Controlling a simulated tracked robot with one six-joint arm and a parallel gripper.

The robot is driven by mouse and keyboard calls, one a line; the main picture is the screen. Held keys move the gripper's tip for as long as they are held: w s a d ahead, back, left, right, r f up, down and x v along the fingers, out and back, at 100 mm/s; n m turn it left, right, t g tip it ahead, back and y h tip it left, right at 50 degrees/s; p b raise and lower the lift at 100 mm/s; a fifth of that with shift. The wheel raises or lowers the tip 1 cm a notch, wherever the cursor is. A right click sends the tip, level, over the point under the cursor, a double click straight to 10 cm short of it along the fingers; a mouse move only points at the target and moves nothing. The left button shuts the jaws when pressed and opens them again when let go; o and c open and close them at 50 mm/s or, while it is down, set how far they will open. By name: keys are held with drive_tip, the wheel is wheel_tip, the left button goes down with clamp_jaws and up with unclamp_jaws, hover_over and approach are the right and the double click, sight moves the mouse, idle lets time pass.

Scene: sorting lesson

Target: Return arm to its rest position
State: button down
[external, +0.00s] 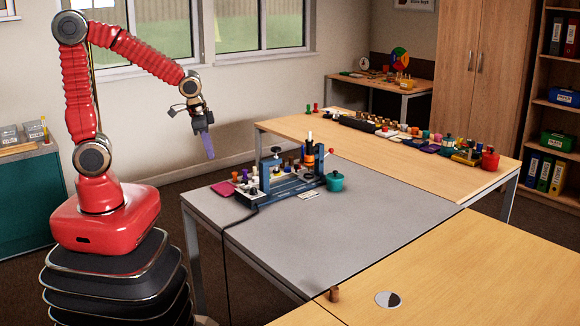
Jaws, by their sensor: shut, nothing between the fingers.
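My red arm rises from its base at the left and bends over toward the grey table. My gripper (207,144) hangs pointing down, in the air to the left of the grey table (330,245) and above its height. Its bluish fingers are together with nothing between them. It appears apart from every object.
A blue-framed rack (290,185) with several small items stands on the grey table, beside a teal pot (334,181) and a pink dish (223,188). A wooden table (400,165) behind carries many objects. A brown cylinder (334,294) stands at the front. The grey table's front is clear.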

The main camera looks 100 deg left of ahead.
drive_tip(key=s+d+r+m+t+h, duration=0.1)
drive_tip(key=d+r, duration=0.4)
drive_tip(key=d, duration=0.5)
drive_tip(key=s+d+r+m+t+h, duration=0.1)
drive_tip(key=s+d+r+t, duration=0.2)
drive_tip(key=d+r, duration=0.3)
drive_tip(key=s+d, duration=0.1)
drive_tip(key=d, duration=0.3)
drive_tip(key=shift+s+d+r+m+h, duration=0.25)
drive_tip(key=shift+d+r+m+h, duration=0.05)
drive_tip(key=shift+d+m, duration=0.1)
drive_tip(key=shift+a, duration=0.1)
idle(1.8)
